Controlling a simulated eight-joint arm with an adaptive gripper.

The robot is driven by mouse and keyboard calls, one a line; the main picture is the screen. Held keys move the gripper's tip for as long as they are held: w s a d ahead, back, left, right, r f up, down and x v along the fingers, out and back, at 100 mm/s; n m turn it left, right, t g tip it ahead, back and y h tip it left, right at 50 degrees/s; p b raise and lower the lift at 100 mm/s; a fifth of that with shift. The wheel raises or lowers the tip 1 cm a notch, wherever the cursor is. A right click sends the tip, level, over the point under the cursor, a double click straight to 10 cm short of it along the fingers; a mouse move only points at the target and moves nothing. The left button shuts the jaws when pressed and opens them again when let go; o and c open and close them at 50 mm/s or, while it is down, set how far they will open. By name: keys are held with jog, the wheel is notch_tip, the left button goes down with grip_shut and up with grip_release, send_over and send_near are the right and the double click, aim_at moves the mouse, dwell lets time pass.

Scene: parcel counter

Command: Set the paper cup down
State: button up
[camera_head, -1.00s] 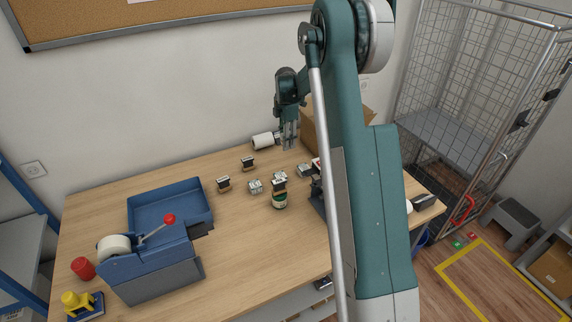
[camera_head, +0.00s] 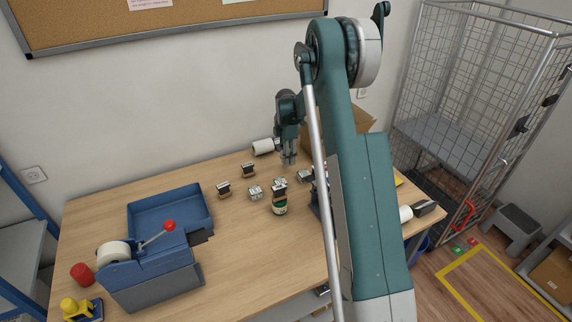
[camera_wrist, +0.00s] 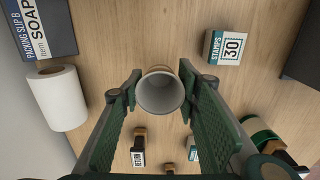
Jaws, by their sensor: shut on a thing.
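In the head view my gripper (camera_head: 288,160) points down over the back part of the table, right of the white roll. The cup cannot be made out clearly there. Whether its base touches the wooden table (camera_wrist: 110,35) cannot be told.
A cardboard box (camera_head: 355,120) stands behind my arm. A blue tray (camera_head: 145,207) is at left.

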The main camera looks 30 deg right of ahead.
jog(key=shift+f, duration=1.85)
jog(key=shift+f, duration=0.2)
jog(key=o, duration=0.7)
jog(key=shift+c, duration=0.2)
jog(key=shift+r, duration=0.2)
notch_tip(320, 180, up, 12)
